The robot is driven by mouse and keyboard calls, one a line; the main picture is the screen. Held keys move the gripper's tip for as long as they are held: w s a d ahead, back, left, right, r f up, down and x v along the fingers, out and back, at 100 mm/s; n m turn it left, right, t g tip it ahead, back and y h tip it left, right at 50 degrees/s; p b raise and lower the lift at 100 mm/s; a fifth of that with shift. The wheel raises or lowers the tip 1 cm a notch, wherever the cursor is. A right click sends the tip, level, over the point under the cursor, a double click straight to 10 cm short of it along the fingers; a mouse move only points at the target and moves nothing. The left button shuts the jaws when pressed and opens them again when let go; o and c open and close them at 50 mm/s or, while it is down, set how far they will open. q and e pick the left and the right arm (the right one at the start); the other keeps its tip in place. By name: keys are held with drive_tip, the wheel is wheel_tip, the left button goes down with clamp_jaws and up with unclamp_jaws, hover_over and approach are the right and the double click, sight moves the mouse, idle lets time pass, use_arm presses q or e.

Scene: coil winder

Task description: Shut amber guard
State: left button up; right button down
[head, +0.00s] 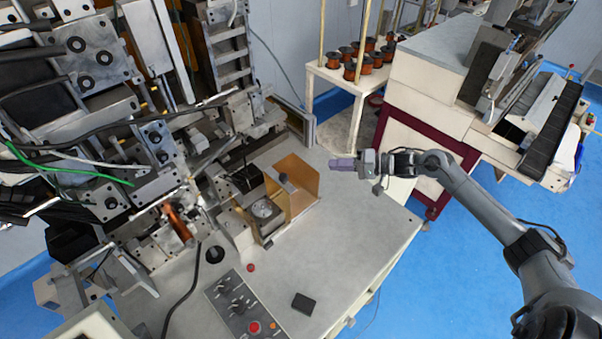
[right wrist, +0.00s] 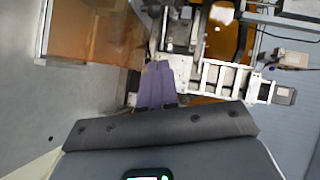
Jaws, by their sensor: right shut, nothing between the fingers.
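The amber guard (head: 304,178) is a see-through orange-brown panelled piece standing on the grey bench, beside a small unit with a round metal part (head: 262,208). Its panels meet at an angle, and a dark knob (head: 283,179) shows in front of one. In the right wrist view an amber panel (right wrist: 75,28) fills the upper left. My right gripper (head: 334,164) is to the right of the guard, apart from it in the head view. Its purple fingers are together and empty, and they show in the right wrist view (right wrist: 157,82). My left gripper is not in view.
The coil winder (head: 160,150) crowds the left with brackets and cables. A control panel (head: 240,305) with a red button and a black box (head: 303,303) lie toward the bench front. The bench top (head: 355,235) right of the guard is clear. Copper spools (head: 350,70) stand behind.

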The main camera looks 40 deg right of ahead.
hover_over(299, 182)
drive_tip(key=d, duration=0.4)
drive_tip(key=shift+a+f+p, duration=0.2)
drive_tip(key=shift+f+p, duration=0.15)
drive_tip(key=shift+f, duration=0.55)
drive_tip(key=shift+a+f+p, duration=0.2)
drive_tip(key=shift+a+p, duration=0.05)
drive_tip(key=shift+a, duration=0.3)
drive_tip(key=shift+a+f+p, duration=0.2)
drive_tip(key=shift+a, duration=0.35)
drive_tip(key=shift+a+f, duration=0.3)
drive_tip(key=shift+a, duration=0.4)
